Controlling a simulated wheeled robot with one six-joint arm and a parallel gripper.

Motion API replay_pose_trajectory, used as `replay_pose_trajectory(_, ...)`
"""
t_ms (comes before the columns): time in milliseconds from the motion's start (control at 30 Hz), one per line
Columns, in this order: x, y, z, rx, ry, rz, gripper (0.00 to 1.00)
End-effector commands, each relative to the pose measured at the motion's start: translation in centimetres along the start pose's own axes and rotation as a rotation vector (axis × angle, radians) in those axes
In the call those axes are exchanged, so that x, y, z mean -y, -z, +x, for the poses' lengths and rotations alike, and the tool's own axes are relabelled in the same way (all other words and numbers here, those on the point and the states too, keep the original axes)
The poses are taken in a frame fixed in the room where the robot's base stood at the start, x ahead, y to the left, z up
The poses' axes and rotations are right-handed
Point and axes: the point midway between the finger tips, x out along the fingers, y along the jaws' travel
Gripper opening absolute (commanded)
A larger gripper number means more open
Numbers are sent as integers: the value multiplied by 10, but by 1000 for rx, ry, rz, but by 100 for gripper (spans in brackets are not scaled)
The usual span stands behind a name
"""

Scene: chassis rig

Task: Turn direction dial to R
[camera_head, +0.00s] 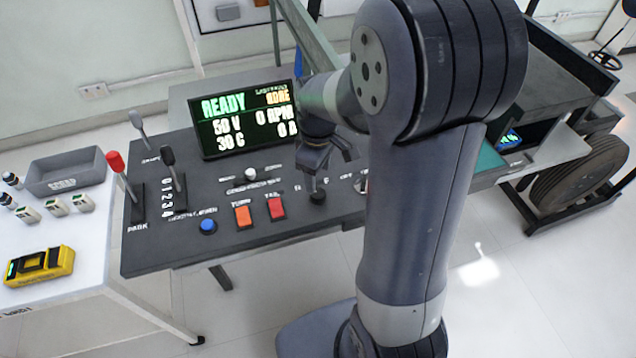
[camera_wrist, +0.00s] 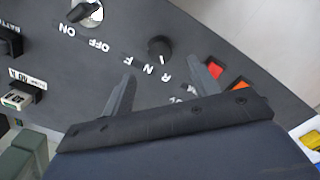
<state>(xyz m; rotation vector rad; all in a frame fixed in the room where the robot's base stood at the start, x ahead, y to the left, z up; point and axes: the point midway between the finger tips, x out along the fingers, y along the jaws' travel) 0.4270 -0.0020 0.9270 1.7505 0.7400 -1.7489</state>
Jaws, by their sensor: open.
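The direction dial is a small round black knob (camera_wrist: 159,47) on the dark panel, in the upper middle of the wrist view. White letters R, N and F lie beside it, on the side toward my gripper. In the head view the dial (camera_head: 318,197) stands just below my gripper (camera_head: 325,160). My gripper (camera_wrist: 162,69) is open and empty in the wrist view. Its two fingers are spread wide, short of the dial in the picture, with the R and N letters between them. I see no contact with the knob.
A red button (camera_head: 276,208), an orange button (camera_head: 242,216) and a blue button (camera_head: 208,226) sit left of the dial. An ON/OFF rotary switch (camera_wrist: 86,12) is on its other side. A display screen (camera_head: 245,120) stands behind; levers (camera_head: 124,172) rise at the far left.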

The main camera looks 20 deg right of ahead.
Motion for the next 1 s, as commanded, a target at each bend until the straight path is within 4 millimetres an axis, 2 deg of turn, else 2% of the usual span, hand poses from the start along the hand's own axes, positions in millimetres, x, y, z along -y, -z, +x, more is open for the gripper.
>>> replay_pose_trajectory(33,0,0,-10,-3,-4,0,57)
replay_pose_trajectory(200,0,0,-31,-1,-1,0,57)
replay_pose_trajectory(600,0,0,-37,1,1,0,57)
replay_pose_trajectory(767,0,0,-31,2,2,0,57)
replay_pose_trajectory(1000,1,-1,7,5,5,0,57)
